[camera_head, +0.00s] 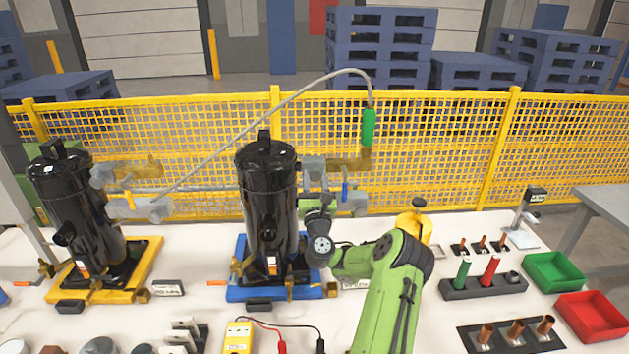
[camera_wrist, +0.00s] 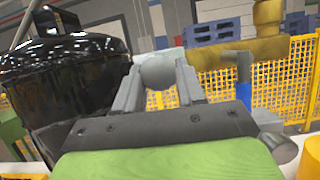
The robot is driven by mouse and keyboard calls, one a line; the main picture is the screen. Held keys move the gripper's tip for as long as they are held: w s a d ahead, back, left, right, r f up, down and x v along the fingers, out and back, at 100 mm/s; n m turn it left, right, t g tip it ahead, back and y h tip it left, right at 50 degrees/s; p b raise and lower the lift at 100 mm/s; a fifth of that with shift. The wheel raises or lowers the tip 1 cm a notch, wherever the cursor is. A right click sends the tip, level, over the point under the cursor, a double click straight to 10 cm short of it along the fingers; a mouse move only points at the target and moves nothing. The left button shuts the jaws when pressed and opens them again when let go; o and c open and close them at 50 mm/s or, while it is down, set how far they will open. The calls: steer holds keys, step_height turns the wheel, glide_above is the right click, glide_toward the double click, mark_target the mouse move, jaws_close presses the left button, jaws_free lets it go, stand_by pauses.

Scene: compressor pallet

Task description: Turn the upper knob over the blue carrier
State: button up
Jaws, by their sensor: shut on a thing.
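The blue carrier (camera_head: 236,294) stands on the white table and bears a black upright tank (camera_head: 262,195). The upper knob is a grey rounded piece (camera_wrist: 158,72) beside the tank, on the line of upper grey and brass fittings (camera_head: 345,165). My gripper (camera_wrist: 159,86) is shut on this knob, with one grey finger on each side of it. In the head view my green arm reaches up from the front right, and my dark wrist hides most of the grip. The knob's turn angle cannot be told.
A blue lever (camera_wrist: 243,93) and lower grey pipe (camera_wrist: 272,130) are close on the right. A hose with a green sleeve (camera_head: 369,127) arches above. A yellow carrier (camera_head: 60,293) with another black tank stands left. A yellow mesh fence (camera_head: 430,140) runs behind.

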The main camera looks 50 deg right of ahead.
steer(key=n+t+y, duration=0.1)
steer(key=n, duration=0.1)
steer(key=n+y, duration=0.1)
steer(key=n, duration=0.2)
steer(key=shift+s+d+t, duration=0.1)
steer(key=shift+s+t, duration=0.05)
steer(key=shift+t, duration=0.25)
steer(key=n+y, duration=0.1)
steer(key=n, duration=0.1)
steer(key=n+t+y, duration=0.1)
steer(key=n, duration=0.2)
steer(key=shift+s+d+y+p, duration=0.1)
steer(key=shift+y+p, duration=0.2)
steer(key=n+y, duration=0.2)
steer(key=n, duration=0.3)
steer(key=shift+r, duration=0.15)
steer(key=n+y, duration=0.1)
steer(key=n, duration=0.4)
steer(key=shift+s+r+y, duration=0.1)
steer(key=shift+y, duration=0.3)
steer(key=n+g+y, duration=0.1)
steer(key=n+g, duration=0.1)
steer(key=n, duration=0.3)
steer(key=shift+r, duration=0.15)
steer(key=n+g+b, duration=0.1)
steer(key=n+g, duration=0.1)
steer(key=n, duration=0.2)
steer(key=shift+r+n+g+b, duration=0.1)
steer(key=shift+n+g+b, duration=0.2)
steer(key=shift+g+b, duration=0.1)
